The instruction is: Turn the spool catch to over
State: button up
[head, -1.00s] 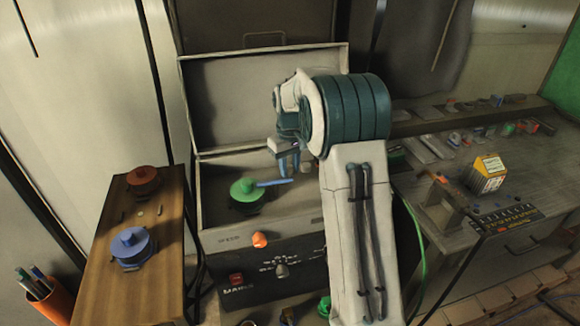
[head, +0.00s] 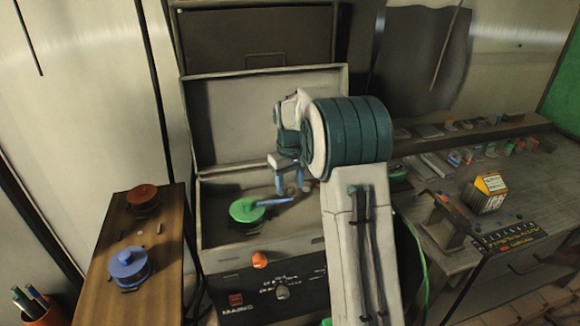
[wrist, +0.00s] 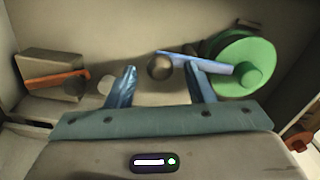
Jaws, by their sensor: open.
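The green spool (head: 247,210) sits inside the open case, with a blue lever (head: 272,201) reaching out from it to the right. In the wrist view the green spool (wrist: 240,62) is at the right, and the blue lever (wrist: 222,68) runs left from it to a dark round knob (wrist: 160,66). My gripper (head: 294,188) is over the case, near the lever's free end. In the wrist view my gripper (wrist: 162,82) is open, with the knob showing between its blue fingertips. The right finger covers part of the lever. I cannot tell whether it touches.
A grey block with an orange bar (wrist: 55,80) stands left in the wrist view. The case's front panel has an orange knob (head: 260,259). A blue spool (head: 128,265) and a red spool (head: 143,198) stand on the wooden table at left. A cluttered bench (head: 480,185) is at right.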

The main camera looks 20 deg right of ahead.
notch_tip(320, 180, up, 13)
dwell(0.3)
jog(key=s+a+m+t, duration=0.2)
jog(key=s+a, duration=0.1)
jog(key=s, duration=1.4)
jog(key=s+f, duration=0.3)
jog(key=s, duration=0.5)
jog(key=s+a+f+m+t, duration=0.1)
jog(key=s+f, duration=0.3)
jog(key=s, duration=0.3)
jog(key=shift+s, duration=0.4)
